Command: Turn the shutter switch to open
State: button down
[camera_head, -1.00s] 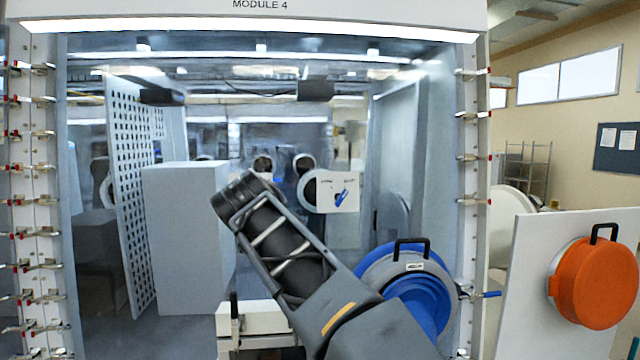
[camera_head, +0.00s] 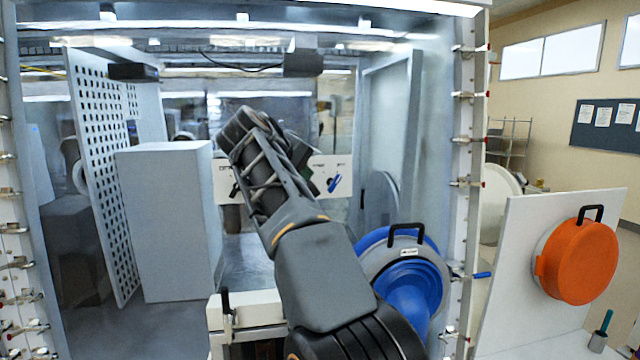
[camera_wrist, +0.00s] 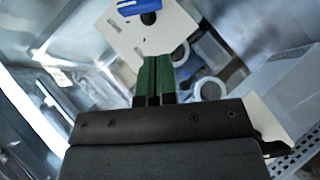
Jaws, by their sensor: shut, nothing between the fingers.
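A white switch panel (camera_head: 318,166) stands inside the glovebox, partly hidden by my arm. A blue switch handle (camera_head: 335,182) is on its right part, tilted, with small labels above it that I cannot read. In the wrist view a blue handle (camera_wrist: 140,8) shows at the top edge, cut off by the frame, on a white plate (camera_wrist: 150,36) with a dark round spot. My gripper (camera_wrist: 154,76) has green fingers shut together and empty, below the blue handle in that view and apart from it in the picture.
A tall grey box (camera_head: 168,225) and a perforated panel (camera_head: 100,170) stand on the left. A blue round port (camera_head: 405,275) with a black handle is low on the right. An orange round cover (camera_head: 577,262) is farther right. A white block (camera_head: 245,309) is below my arm.

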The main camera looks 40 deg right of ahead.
aim_at(328, 187)
jog(key=d+f, duration=0.2)
jog(key=d, duration=0.1)
jog(key=shift+s, duration=0.2)
jog(key=shift+s+d+f, duration=0.35)
jog(key=shift+d+f, duration=0.2)
